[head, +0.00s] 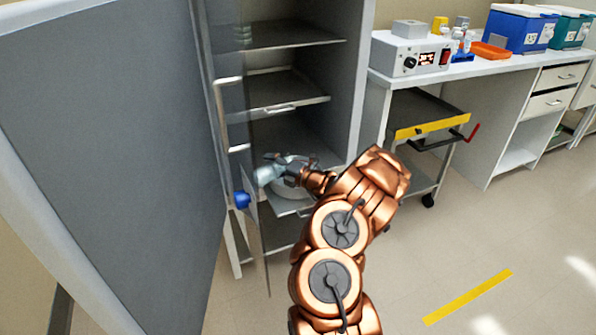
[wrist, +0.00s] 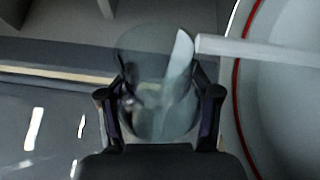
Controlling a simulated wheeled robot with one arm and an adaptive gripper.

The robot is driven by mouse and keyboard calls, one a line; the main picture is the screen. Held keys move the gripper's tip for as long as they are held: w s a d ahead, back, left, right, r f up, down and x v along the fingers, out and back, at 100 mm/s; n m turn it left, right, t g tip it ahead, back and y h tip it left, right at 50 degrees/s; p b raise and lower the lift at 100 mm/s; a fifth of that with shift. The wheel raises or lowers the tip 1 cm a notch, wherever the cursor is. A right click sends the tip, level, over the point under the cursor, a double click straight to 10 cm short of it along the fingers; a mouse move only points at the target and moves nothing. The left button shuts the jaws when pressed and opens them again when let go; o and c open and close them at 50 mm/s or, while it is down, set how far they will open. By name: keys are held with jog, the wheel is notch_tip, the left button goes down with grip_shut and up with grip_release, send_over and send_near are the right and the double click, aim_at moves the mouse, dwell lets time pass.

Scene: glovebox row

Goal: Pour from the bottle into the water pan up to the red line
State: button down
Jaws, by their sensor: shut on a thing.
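The clear, bluish bottle (head: 266,175) is in my gripper (head: 284,169) at the front of the open cabinet, and it looks tilted in the head view. In the wrist view my gripper (wrist: 160,100) is shut around the bottle (wrist: 155,65), with a finger on each side. The pale round water pan (head: 296,189) is below the gripper in the head view, partly hidden by my arm. In the wrist view the pan (wrist: 285,100) is at the right with a red line along its wall. A pale straight strip reaches from the bottle across the pan; I cannot tell whether it is water. The water level is unclear.
The cabinet has several shelves (head: 275,92) above the pan. Its large door (head: 120,160) stands open at the left, and a clear panel with a blue knob (head: 241,200) stands close beside the bottle. A cart (head: 430,125) and a bench (head: 480,70) stand right.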

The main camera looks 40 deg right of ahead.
jog(key=shift+d+r+m+t+p, duration=0.15)
jog(key=shift+r+m+t+p, duration=0.4)
jog(key=shift+m+p, duration=0.7)
dwell(2.9)
jog(key=shift+r, duration=0.15)
notch_tip(320, 180, down, 2)
jog(key=n+g+b, duration=0.1)
jog(key=n+b, duration=0.1)
jog(key=b, duration=0.2)
jog(key=shift+n, duration=0.35)
jog(key=shift+a+r+n, duration=0.3)
jog(key=shift+a+r, duration=0.05)
jog(key=shift+a, duration=0.05)
jog(key=shift+b, duration=0.3)
jog(key=shift+a, duration=0.1)
jog(key=shift+a+f+n+b, duration=0.1)
jog(key=shift+a+n+b, duration=0.15)
jog(key=shift+b, duration=0.85)
jog(key=shift+a+n+g+b, duration=0.2)
jog(key=shift+n+g+b, duration=0.05)
jog(key=shift+b, duration=0.3)
